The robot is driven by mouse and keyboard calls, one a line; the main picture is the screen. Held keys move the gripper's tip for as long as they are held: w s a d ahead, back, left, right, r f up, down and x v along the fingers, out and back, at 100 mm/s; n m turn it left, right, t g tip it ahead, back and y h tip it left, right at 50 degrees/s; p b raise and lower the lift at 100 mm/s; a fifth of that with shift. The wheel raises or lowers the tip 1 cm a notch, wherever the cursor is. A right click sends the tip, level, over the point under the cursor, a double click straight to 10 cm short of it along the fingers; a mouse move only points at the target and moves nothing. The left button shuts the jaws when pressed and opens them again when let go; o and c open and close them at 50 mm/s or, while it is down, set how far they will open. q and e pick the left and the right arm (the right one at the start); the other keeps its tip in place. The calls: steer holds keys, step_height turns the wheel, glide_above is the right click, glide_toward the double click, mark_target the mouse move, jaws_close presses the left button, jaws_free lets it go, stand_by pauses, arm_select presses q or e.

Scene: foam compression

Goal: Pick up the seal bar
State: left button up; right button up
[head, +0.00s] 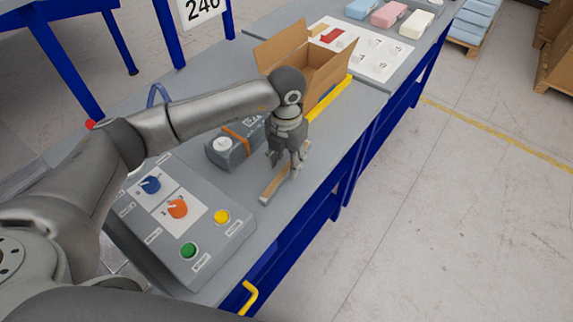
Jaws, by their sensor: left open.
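A long, thin tan bar (271,191), which looks like the seal bar, lies on the grey bench top (330,150) near its front edge. My left gripper (285,169) points down over the far part of the bar with its fingers open. The fingers are at or just above the bar; I cannot tell whether they touch it. The gripper hides part of the bar. My right gripper is out of view.
A control panel (185,215) with knobs and buttons is at the near left. A dark grey block with an orange strap (228,151) sits behind the gripper. An open cardboard box (285,48) and a yellow bar (331,98) are beyond.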

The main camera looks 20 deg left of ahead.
arm_select(q)
steer(key=shift+s+d+f, duration=0.1)
steer(key=shift+f, duration=0.95)
steer(key=c, duration=0.5)
jaws_close()
steer(key=shift+r, duration=0.15)
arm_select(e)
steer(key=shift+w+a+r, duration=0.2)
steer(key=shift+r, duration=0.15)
